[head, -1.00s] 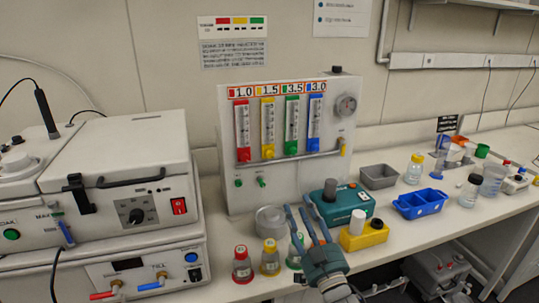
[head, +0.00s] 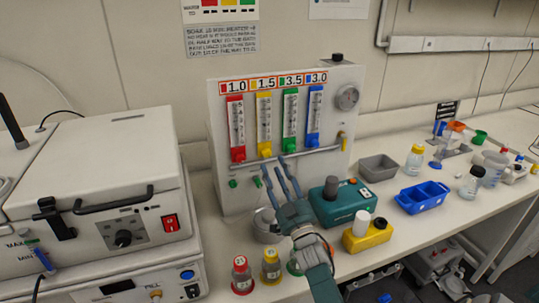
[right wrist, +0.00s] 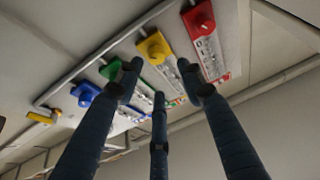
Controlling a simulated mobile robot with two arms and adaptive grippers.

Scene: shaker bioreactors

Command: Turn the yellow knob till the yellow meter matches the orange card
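The yellow meter (head: 264,122) is the second of the upright tubes on the white panel box, with its yellow knob (head: 265,152) at the bottom. The orange-framed card (head: 266,84) above it reads 1.5. My right gripper (head: 273,166) is open and empty, its fingers pointing up just below and in front of the yellow knob, apart from it as far as I can tell. In the right wrist view the yellow knob (right wrist: 157,50) shows beyond the spread fingers (right wrist: 165,75). The meter's level is too small to read. My left gripper is not in view.
Red (head: 237,154), green (head: 289,146) and blue knobs (head: 312,140) sit beside the yellow one. A rail (head: 325,150) runs across the panel below the knobs.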

